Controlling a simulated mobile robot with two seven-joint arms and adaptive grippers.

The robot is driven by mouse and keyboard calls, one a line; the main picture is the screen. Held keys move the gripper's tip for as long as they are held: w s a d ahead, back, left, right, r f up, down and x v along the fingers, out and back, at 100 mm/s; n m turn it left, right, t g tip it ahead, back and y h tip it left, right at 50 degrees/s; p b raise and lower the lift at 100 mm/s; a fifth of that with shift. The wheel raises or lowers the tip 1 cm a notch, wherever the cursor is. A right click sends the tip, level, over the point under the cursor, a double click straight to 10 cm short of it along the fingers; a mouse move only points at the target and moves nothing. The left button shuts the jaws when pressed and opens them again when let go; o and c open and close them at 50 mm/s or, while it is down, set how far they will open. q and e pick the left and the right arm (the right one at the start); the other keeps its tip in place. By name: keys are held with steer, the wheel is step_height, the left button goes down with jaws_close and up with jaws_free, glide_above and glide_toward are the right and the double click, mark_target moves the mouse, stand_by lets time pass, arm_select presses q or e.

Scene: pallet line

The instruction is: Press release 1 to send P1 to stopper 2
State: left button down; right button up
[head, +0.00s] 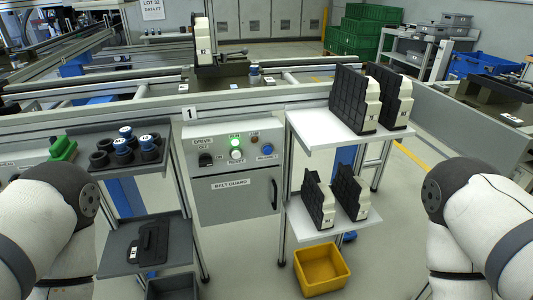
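The control panel (221,152) stands at the middle under the sign "1" (189,114). It carries a blue button (267,149) at its right, with a small label that is hard to read and may say release. A white reset button (237,155) and a lit green lamp (235,142) are left of it. Behind, a dark pallet (228,75) sits on the conveyor with an upright black and white part (204,45) on it; I cannot read a P1 mark. Stopper 2 cannot be made out. Neither gripper is in view; only parts of my arms show at both sides.
A left shelf (85,133) holds several dark rings and blue-topped parts. A right rack (310,128) holds black and white parts on two levels. A yellow bin (321,270) is on the floor. A grey belt guard door (235,200) is below the panel. The space before the panel is clear.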

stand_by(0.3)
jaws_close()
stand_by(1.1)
